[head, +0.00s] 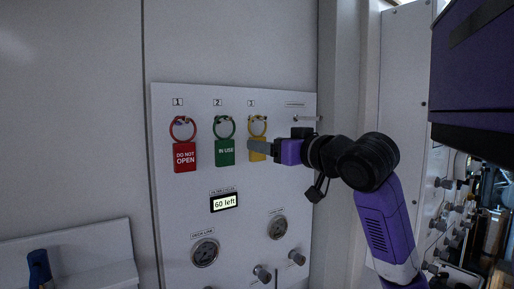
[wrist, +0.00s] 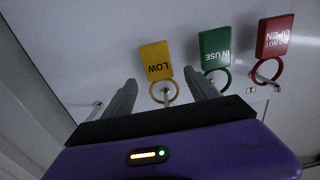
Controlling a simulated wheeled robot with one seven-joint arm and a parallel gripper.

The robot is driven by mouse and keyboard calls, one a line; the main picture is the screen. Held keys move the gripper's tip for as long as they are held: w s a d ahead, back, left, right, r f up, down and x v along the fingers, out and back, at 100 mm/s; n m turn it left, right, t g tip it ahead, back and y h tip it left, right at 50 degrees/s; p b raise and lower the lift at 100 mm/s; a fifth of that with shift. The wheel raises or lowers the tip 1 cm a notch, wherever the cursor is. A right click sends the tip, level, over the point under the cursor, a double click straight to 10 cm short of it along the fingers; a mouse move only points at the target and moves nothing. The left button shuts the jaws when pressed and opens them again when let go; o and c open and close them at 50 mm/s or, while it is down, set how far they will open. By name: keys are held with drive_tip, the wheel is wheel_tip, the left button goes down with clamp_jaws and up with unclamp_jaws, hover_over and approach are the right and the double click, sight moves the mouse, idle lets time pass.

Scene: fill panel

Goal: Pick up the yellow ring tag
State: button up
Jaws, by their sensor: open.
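The yellow ring tag (head: 257,131) hangs by its ring from a hook under the number 3 on the white panel. My gripper (head: 252,146) is in front of its lower part and hides some of it. In the wrist view the yellow tag (wrist: 156,60) appears upside down and reads LOW. Its ring (wrist: 163,92) lies in the gap between the two fingers of my gripper (wrist: 160,88). The fingers are apart and nothing is held. I cannot tell whether a finger touches the tag.
A green IN USE tag (head: 225,151) hangs just left of the yellow one, with a red DO NOT OPEN tag (head: 184,156) further left. An empty hook (head: 308,118) is at right. Below are a "60 left" display (head: 224,203), gauges (head: 205,252) and knobs (head: 297,258).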

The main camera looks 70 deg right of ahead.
sight(258, 138)
drive_tip(key=shift+x, duration=1.8)
clamp_jaws()
drive_tip(key=shift+r, duration=0.1)
